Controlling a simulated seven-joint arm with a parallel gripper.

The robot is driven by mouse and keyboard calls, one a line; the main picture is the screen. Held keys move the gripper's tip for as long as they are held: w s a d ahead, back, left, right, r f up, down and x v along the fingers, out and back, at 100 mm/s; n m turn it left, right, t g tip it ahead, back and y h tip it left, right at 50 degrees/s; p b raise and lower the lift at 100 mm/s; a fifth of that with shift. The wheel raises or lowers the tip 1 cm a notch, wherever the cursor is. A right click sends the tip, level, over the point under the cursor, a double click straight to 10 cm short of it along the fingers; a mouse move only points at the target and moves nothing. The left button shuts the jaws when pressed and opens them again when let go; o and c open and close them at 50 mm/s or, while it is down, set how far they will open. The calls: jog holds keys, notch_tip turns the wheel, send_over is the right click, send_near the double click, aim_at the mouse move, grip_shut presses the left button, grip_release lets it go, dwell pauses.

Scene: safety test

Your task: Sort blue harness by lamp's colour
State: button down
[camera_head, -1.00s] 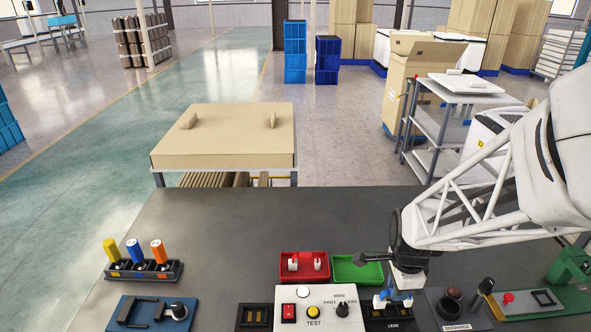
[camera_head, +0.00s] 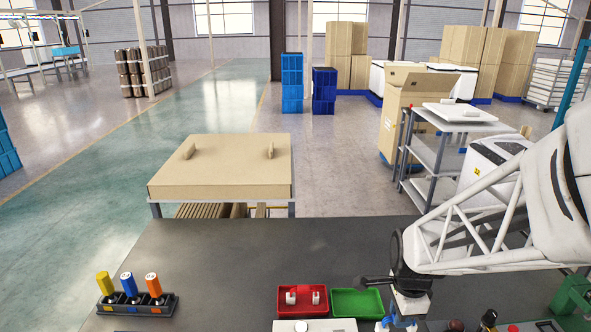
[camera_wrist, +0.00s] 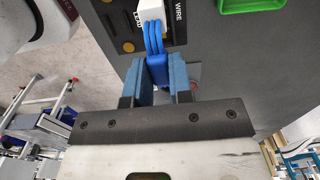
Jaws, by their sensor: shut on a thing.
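My gripper (camera_wrist: 160,80) is shut on the blue harness (camera_wrist: 157,62), holding its blue wires between two blue fingers. The harness's white connector (camera_wrist: 150,10) is at the socket marked LEAD; I cannot tell if it is seated. In the head view my gripper (camera_head: 400,323) is at the bottom edge, right of the tester. The tester's white top (camera_head: 325,326) is mostly cut off; its round lamp (camera_head: 301,326) looks white. The red tray (camera_head: 302,312) holds white-ended pieces. The green tray (camera_head: 357,302) looks empty and also shows in the wrist view (camera_wrist: 250,5).
A black rack (camera_head: 137,308) with yellow, blue and orange-topped tools stands at the left. A cardboard box (camera_head: 222,165) lies on a stand beyond the table. Fixtures with knobs (camera_head: 489,318) are right of my gripper. The middle of the dark table (camera_head: 260,245) is clear.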

jog(key=w+a, duration=0.2)
jog(key=w, duration=0.4)
jog(key=w+a, duration=0.3)
jog(key=w, duration=0.4)
jog(key=shift+w+a+r, duration=0.2)
jog(key=shift+w+a, duration=0.1)
jog(key=shift+f, duration=0.15)
jog(key=shift+f, duration=2.6)
jog(key=shift+f, duration=0.9)
dwell(0.9)
jog(key=c, duration=0.9)
grip_release()
jog(key=shift+c, duration=0.2)
notch_tip(320, 180, up, 7)
dwell(0.4)
